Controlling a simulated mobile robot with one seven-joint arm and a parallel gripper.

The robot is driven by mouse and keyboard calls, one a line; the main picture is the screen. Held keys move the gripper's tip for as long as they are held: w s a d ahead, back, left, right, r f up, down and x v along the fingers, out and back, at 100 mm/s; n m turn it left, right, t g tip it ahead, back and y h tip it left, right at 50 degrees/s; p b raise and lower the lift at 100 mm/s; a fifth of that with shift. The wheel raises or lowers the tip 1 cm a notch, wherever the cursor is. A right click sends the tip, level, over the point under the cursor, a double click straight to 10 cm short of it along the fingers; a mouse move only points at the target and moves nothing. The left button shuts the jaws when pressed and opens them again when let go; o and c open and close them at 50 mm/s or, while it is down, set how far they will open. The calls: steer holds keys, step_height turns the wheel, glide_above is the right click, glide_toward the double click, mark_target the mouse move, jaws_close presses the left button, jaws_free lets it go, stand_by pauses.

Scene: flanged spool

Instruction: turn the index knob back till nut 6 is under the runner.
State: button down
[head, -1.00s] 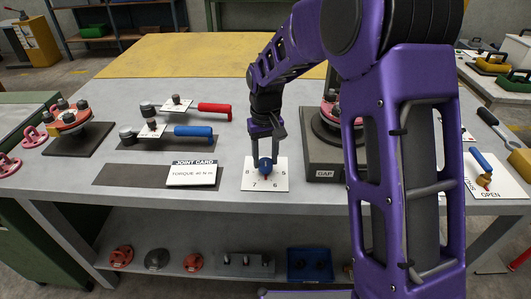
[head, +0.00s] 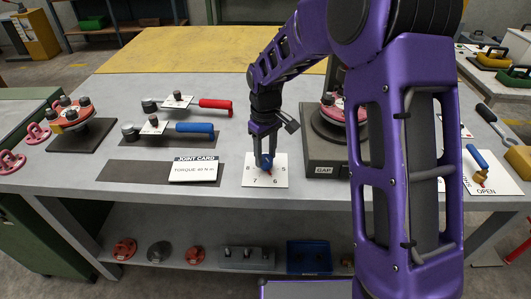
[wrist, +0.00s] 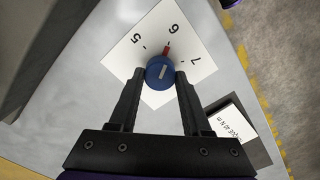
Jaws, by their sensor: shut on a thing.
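The blue index knob (head: 267,161) stands on a white dial card (head: 252,181) with printed numbers. In the wrist view the knob (wrist: 160,71) has a red pointer (wrist: 166,51) that points at about the 6 on the card (wrist: 120,66), with 5 and 7 to its sides. My gripper (head: 265,163) points down, with its two fingers shut on the knob from both sides. It also shows in the wrist view (wrist: 160,78). A red flanged spool (head: 332,108) on a grey base marked GAP (head: 323,170) is partly hidden behind my arm. I cannot make out the runner or nut 6.
Left of the dial lie a joint card (head: 195,171), a blue-handled tool (head: 194,127) and a red-handled tool (head: 215,104). A second red flange with studs (head: 70,113) sits at far left. A blue-handled lever (head: 477,158) stands at right by the OPEN label.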

mark_target(265, 157)
steer(key=shift+c, duration=1.8)
jaws_free()
steer(key=shift+r, duration=0.15)
step_height(265, 157, up, 17)
steer(key=p, duration=0.2)
steer(key=shift+r, duration=0.1)
